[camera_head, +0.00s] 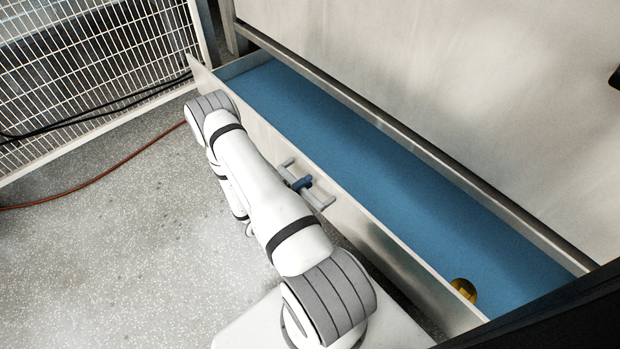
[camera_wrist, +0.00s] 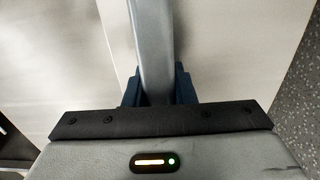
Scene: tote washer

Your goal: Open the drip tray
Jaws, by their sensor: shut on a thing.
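The drip tray (camera_head: 368,235) is a long drawer with a pale metal front and a blue inside floor (camera_head: 390,190). It stands out from the machine, and much of its floor shows in the head view. A grey bar handle (camera_head: 320,201) sits on its front. My gripper (camera_head: 301,184) has dark blue fingers shut around the middle of the bar. In the wrist view the handle bar (camera_wrist: 150,45) runs between the blue fingers of my gripper (camera_wrist: 158,85). My arm hides part of the tray front.
A round brass-coloured piece (camera_head: 463,290) lies at the tray's near right end. A white mesh fence (camera_head: 90,70) stands at the left. A reddish hose (camera_head: 95,182) and dark cables run along it. The speckled floor (camera_head: 110,260) at the left is mostly clear.

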